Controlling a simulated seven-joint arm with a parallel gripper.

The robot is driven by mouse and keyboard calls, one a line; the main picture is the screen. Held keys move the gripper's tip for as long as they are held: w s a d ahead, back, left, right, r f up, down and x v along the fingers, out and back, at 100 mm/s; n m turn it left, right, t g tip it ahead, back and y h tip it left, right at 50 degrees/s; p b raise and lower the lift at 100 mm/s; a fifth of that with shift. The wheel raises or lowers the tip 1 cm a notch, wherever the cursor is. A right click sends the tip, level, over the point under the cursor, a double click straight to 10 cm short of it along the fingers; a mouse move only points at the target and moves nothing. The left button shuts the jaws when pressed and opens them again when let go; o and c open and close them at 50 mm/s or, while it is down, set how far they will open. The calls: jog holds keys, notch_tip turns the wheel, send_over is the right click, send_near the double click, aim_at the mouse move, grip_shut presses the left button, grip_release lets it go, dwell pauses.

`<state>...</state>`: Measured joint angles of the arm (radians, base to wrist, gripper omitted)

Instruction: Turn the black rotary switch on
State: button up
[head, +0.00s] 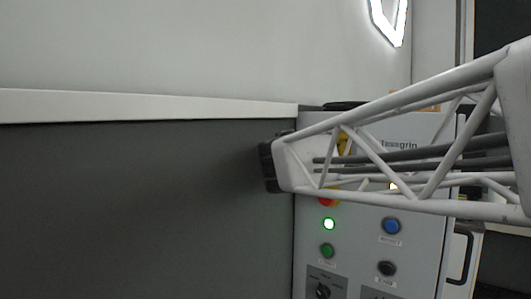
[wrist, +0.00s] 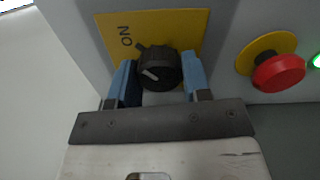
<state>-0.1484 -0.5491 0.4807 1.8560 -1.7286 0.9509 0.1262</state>
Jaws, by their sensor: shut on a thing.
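The black rotary switch (wrist: 160,70) sits on a yellow plate (wrist: 188,22) marked ON, in the wrist view. A white mark shows on its knob, off to the left, and the ON lettering is at the plate's upper left. My gripper (wrist: 161,64) has its blue fingers on either side of the knob and is shut on it. In the head view my arm hides the switch and the fingers; only part of the yellow plate (head: 343,143) shows through the arm's lattice.
A red mushroom button (wrist: 279,72) is beside the switch. The grey cabinet (head: 365,240) also carries a lit green lamp (head: 328,224), green (head: 327,250), blue (head: 391,226) and black (head: 387,268) buttons, and another rotary knob (head: 322,291). A dark wall panel (head: 140,220) stands to the left.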

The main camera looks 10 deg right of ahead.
jog(key=o, duration=0.9)
jog(key=shift+o, duration=0.2)
jog(key=shift+a, duration=0.1)
jog(key=v, duration=0.7)
jog(key=shift+s+a, duration=0.25)
jog(key=shift+s, duration=0.05)
jog(key=s+d+f+m+g+y, duration=0.2)
jog(key=s+d+f+m+g, duration=0.15)
jog(key=s+f, duration=0.4)
jog(key=s+d+f+m+g+y, duration=0.2)
jog(key=s+f+g+y, duration=0.15)
jog(key=f, duration=0.75)
jog(key=s+a+f+m+g+y, duration=0.1)
jog(key=s+a+f+m+y, duration=0.1)
jog(key=s+f, duration=0.4)
jog(key=s+a+f+m+g+y, duration=0.2)
jog(key=s+a+f+m+y, duration=0.1)
jog(key=s+f+y, duration=0.2)
jog(key=shift+s+f, duration=0.95)
jog(key=shift+f, duration=0.6)
